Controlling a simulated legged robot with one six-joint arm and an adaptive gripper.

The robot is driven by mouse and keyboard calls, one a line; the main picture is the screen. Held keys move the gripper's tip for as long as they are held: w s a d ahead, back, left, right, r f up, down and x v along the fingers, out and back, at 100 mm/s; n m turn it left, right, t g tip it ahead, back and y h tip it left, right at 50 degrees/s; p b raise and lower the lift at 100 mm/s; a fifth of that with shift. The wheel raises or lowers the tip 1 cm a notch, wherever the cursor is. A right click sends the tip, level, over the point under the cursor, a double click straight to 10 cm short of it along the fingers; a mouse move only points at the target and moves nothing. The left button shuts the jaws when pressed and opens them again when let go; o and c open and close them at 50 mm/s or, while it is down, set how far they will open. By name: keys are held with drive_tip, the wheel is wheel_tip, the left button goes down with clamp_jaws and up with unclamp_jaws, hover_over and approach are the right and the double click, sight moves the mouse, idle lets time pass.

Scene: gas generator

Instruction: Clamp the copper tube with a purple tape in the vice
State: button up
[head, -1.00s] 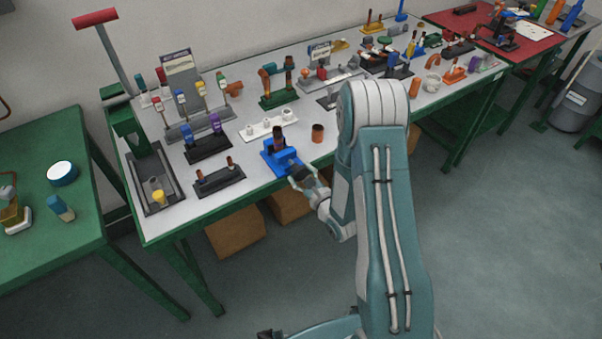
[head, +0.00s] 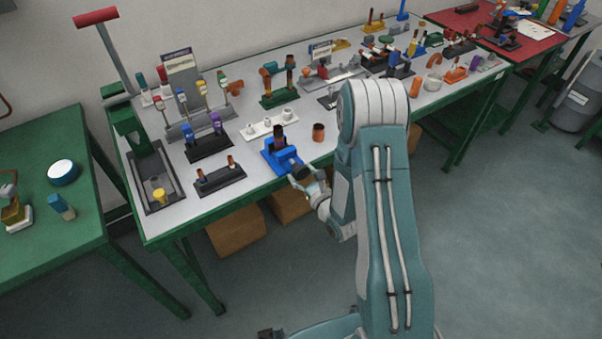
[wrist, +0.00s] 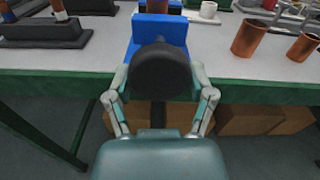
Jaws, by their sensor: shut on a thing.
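The blue vice (head: 283,160) stands at the front edge of the grey-topped bench. It also shows in the wrist view (wrist: 160,27), straight ahead. A brown copper tube (head: 279,136) stands upright at the vice's jaws; its lower end is hidden, and I cannot make out purple tape on it. In the wrist view only a bit of this tube (wrist: 158,5) shows at the top edge. The vice's round black knob (wrist: 160,72) faces me. My gripper (wrist: 160,80) is shut on this knob, one finger on each side. In the head view my gripper (head: 305,181) is small at the bench edge.
A short copper piece (head: 319,132) stands right of the vice. A black holder with copper tubes (head: 220,178) is to the left, and a white holder (head: 269,127) is behind. Cardboard boxes (head: 236,230) are under the bench. Floor is free in front and to the right.

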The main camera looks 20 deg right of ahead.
drive_tip(key=shift+s+f, duration=0.1)
drive_tip(key=shift+f, duration=0.05)
drive_tip(key=o, duration=1)
drive_tip(key=shift+o, duration=0.5)
drive_tip(key=v, duration=1.1)
drive_tip(key=shift+s, duration=0.35)
drive_tip(key=shift+d, duration=0.15)
